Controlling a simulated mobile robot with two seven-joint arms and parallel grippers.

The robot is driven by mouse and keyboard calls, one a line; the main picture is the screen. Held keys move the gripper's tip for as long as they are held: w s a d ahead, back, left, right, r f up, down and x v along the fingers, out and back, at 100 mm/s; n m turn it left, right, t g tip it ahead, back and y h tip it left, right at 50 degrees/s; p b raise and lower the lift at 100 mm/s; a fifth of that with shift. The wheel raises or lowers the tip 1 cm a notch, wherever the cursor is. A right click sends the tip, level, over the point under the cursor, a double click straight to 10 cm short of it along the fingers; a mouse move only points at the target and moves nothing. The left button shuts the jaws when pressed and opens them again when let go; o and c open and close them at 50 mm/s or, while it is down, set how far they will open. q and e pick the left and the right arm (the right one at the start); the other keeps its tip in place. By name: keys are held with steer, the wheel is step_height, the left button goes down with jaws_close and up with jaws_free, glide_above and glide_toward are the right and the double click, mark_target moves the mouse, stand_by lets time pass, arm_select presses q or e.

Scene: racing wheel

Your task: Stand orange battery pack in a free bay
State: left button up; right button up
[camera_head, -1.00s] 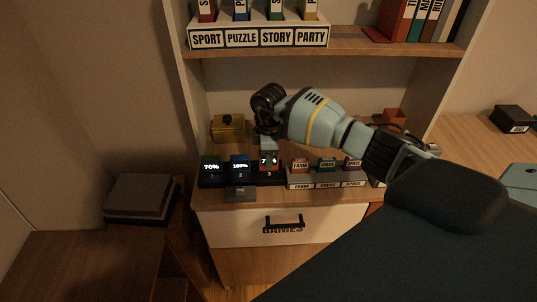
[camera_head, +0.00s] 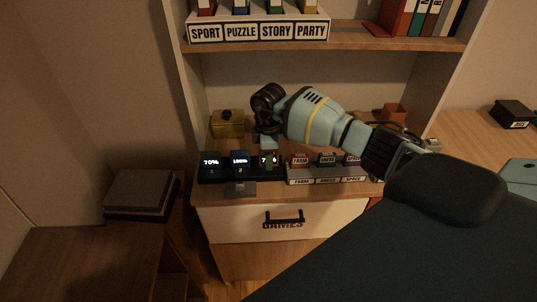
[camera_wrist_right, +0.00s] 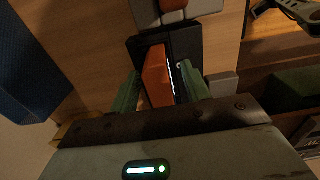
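The orange battery pack (camera_wrist_right: 157,78) is between the two green fingers of my right gripper (camera_wrist_right: 160,68) in the right wrist view. A dark strip shows between the pack and the right-hand finger, so the gripper looks open around it. The pack is at the black charging dock (camera_wrist_right: 182,40); its base is hidden. In the head view my right gripper (camera_head: 268,152) is over the right end of the dock (camera_head: 225,178), partly covering the third display. The first two displays read 70% and 100%. My left gripper is not in view.
A grey rack of game cartridges (camera_head: 328,179) stands just right of the dock. A yellow box (camera_head: 228,124) stands behind the dock, and an orange box (camera_head: 395,114) is at the back right. The upper shelf (camera_head: 340,46) is above my arm.

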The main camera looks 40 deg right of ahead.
step_height(320, 180, up, 8)
steer(key=shift+f+p, duration=0.1)
steer(key=shift+p, duration=0.25)
stand_by(1.0)
